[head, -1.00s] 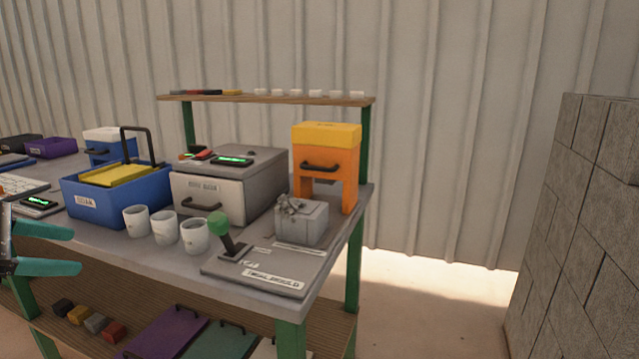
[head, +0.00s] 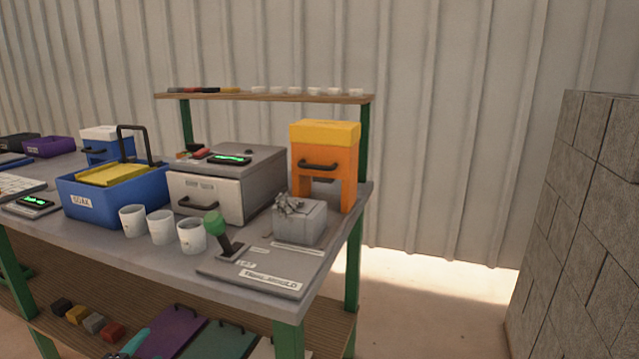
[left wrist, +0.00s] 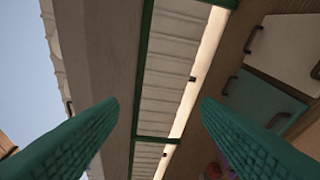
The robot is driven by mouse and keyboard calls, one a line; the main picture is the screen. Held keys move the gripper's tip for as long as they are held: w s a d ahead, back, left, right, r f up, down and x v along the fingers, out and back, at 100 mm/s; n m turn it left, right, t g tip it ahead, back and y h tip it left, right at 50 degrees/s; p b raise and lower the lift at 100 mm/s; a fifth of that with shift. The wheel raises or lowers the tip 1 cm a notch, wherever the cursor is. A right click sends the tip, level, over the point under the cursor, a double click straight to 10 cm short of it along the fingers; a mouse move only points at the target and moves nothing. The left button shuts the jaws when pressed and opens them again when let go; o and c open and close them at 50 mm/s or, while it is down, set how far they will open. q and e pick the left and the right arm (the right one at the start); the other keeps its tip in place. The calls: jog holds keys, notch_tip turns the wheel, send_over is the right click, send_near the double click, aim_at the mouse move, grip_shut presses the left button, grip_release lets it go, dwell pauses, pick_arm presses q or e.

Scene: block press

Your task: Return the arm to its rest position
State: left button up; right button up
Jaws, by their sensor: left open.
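My left gripper (head: 132,345) shows only in part at the bottom of the head view, a teal finger in front of the lower shelf beside the purple panel (head: 172,330). In the left wrist view my left gripper (left wrist: 160,102) has its two teal fingers wide apart with nothing between them. Its arm is mostly out of the head view. My right gripper is not in view.
The workbench (head: 120,252) holds a blue bin (head: 108,204), white cups, a grey box (head: 207,197), an orange press (head: 342,160) and a green-knobbed lever (head: 214,224). The lower shelf (head: 45,300) holds small blocks and handled panels. Grey blocks (head: 565,220) stand right; floor between is clear.

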pick_arm(q)
jog(key=s+d+f+n+g+y, duration=0.1)
jog(key=s+f+n+g+y, duration=0.4)
jog(key=f, duration=0.8)
jog(key=s+d+f+n+g+h, duration=0.2)
jog(key=s+d+f+n+g, duration=0.25)
jog(key=s+f, duration=0.4)
jog(key=s+d+f+n+g+h, duration=0.1)
jog(key=s+d+f+n+g, duration=0.3)
jog(key=s+f, duration=0.5)
jog(key=s+d+f+n+g+h, duration=0.1)
jog(key=s+d+f, duration=0.1)
jog(key=s+d, duration=0.45)
jog(key=s+a+f+p, duration=0.2)
jog(key=s+p, duration=0.6)
jog(key=s, duration=0.1)
jog(key=s+a+f+g+p, duration=0.1)
jog(key=s+a+f+p, duration=0.1)
jog(key=s+p, duration=0.7)
jog(key=shift+s+a, duration=0.5)
jog(key=shift+s, duration=0.15)
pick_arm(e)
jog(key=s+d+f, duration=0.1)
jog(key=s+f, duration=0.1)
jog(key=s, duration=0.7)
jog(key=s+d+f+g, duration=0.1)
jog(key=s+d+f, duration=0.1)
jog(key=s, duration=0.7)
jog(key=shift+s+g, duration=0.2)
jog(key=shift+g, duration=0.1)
